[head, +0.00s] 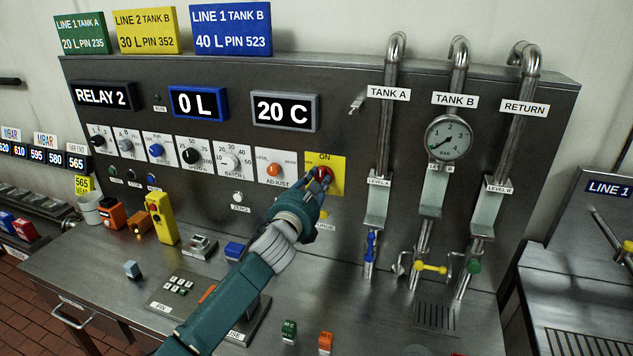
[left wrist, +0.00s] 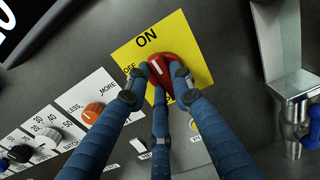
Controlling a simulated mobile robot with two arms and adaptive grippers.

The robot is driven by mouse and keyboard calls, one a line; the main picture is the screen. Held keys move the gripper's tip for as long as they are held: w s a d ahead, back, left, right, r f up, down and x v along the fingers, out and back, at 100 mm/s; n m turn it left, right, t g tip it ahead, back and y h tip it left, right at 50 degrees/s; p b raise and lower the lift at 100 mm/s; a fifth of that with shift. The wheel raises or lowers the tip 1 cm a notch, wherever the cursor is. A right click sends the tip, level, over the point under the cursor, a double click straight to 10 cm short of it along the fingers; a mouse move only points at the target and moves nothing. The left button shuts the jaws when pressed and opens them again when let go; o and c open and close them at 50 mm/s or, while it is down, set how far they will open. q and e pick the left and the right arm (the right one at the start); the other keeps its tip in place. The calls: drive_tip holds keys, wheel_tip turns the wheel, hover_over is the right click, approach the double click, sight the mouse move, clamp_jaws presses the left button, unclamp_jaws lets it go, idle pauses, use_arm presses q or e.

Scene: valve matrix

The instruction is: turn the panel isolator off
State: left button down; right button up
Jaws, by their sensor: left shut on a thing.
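The panel isolator is a red knob (head: 320,174) on a yellow plate (head: 338,165) marked ON at its top, at the middle of the steel panel. My right gripper is not in view.
An orange adjust knob (head: 274,169) and a row of dials sit left of the isolator. Pipes with a pressure gauge (head: 449,138) and valve handles stand to the right. The steel counter (head: 75,262) below holds a keypad (head: 180,285), a yellow box (head: 161,218) and small blocks.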

use_arm(q)
drive_tip(key=shift+f+n+b, duration=0.15)
drive_tip(key=shift+f+n, duration=0.1)
drive_tip(key=shift+n, duration=2.75)
drive_tip(key=shift+f+n+b, duration=0.15)
drive_tip(key=shift+f+n, duration=0.1)
drive_tip(key=shift+n, duration=2.75)
drive_tip(key=shift+f+n+b, duration=0.15)
drive_tip(key=shift+f+n, duration=0.1)
drive_tip(key=shift+n, duration=2.75)
drive_tip(key=c, duration=1.5)
unclamp_jaws()
drive_tip(key=shift+a, duration=0.1)
drive_tip(key=v, duration=1.2)
drive_tip(key=shift+r, duration=0.1)
